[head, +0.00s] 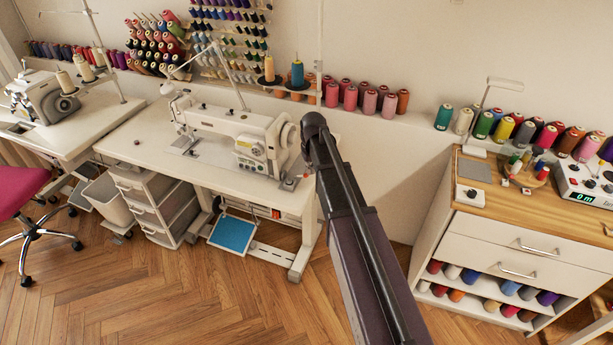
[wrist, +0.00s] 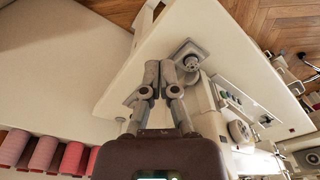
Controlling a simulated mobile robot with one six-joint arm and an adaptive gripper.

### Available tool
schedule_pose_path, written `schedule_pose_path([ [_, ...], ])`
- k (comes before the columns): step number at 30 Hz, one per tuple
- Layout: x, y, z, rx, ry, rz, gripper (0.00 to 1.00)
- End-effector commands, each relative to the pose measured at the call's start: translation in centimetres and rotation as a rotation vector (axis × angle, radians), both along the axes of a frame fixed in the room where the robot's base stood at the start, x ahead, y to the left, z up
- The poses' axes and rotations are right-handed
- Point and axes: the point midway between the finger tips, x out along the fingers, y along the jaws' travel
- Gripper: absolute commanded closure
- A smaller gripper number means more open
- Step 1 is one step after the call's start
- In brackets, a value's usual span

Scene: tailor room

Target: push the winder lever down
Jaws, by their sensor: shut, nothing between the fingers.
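In the wrist view my gripper (wrist: 166,68) is shut and empty, with its fingertips together over the right end of the white sewing table (wrist: 120,97). Just right of the fingertips is a small grey winder unit (wrist: 191,62) with a round part on a plate, close to the table's edge. I cannot make out its lever clearly, nor whether the fingers touch it. In the head view my arm reaches to the right end of the table (head: 130,155), beside the white sewing machine (head: 235,135). The fingers are hidden behind the arm there.
Pink and red thread spools (head: 350,97) stand on the ledge behind the table. The sewing machine's body fills the right of the wrist view. A wooden-topped cabinet (head: 520,205) with spools and a control box (head: 590,183) stands at the right. The wooden floor (head: 130,290) is open in front.

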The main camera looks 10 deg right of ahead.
Motion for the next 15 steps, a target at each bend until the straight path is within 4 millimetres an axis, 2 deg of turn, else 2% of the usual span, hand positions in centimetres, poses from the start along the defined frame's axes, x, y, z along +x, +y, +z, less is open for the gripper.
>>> schedule_pose_path([
  [1,2.1,-0.1,-0.1,0.000,-0.004,0.006,1.00],
  [6,5.4,-0.3,-0.2,0.000,-0.016,0.027,1.00],
  [10,6.7,-0.4,-0.3,0.000,-0.021,0.035,1.00],
  [15,7.0,-0.5,-0.3,0.000,-0.023,0.038,1.00],
])
